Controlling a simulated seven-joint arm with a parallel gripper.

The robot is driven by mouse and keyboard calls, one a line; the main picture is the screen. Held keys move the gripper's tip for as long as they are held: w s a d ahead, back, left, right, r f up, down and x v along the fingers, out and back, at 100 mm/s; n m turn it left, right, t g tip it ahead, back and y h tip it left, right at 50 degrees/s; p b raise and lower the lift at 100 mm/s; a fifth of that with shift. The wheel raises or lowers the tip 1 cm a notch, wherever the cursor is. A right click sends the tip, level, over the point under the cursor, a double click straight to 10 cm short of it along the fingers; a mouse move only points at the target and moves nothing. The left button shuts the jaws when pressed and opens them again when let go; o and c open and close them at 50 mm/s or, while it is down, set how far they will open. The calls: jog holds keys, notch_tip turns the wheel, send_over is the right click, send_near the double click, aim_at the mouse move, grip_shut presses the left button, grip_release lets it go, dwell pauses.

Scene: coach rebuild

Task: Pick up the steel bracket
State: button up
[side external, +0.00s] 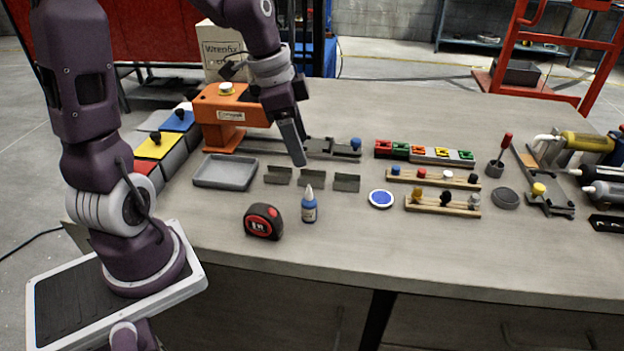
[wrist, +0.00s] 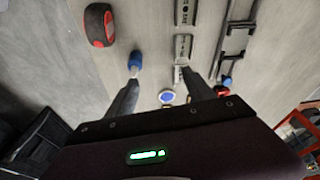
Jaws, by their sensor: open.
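Several grey steel brackets lie in a row in the middle of the bench: a left one (side external: 278,175), a middle one (side external: 309,177) and a right one (side external: 347,182). I cannot tell which one the task means. In the wrist view, two brackets show as metal channels, one at the top edge (wrist: 186,12) and one (wrist: 183,46) just beyond my right finger. My gripper (side external: 298,158) is open and empty, pointing down above the row near the left and middle brackets.
A blue bottle (side external: 309,205) and a red-black tape measure (side external: 263,221) stand in front of the brackets. A grey tray (side external: 225,172) lies left, an orange fixture (side external: 229,112) behind it. A blue disc (side external: 381,199) and wooden racks (side external: 441,205) are to the right. The front bench strip is clear.

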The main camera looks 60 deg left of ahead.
jog(key=m+h, duration=0.2)
send_near(311, 170)
jog(key=shift+s+d+f+t, duration=0.15)
jog(key=shift+d+f, duration=0.25)
jog(key=shift+d, duration=0.15)
jog(key=shift+s+d+f+t, duration=0.15)
jog(key=shift+d+f, duration=0.2)
jog(key=shift+d, duration=0.2)
jog(key=x, duration=0.7)
jog(key=shift+f, duration=0.1)
grip_shut()
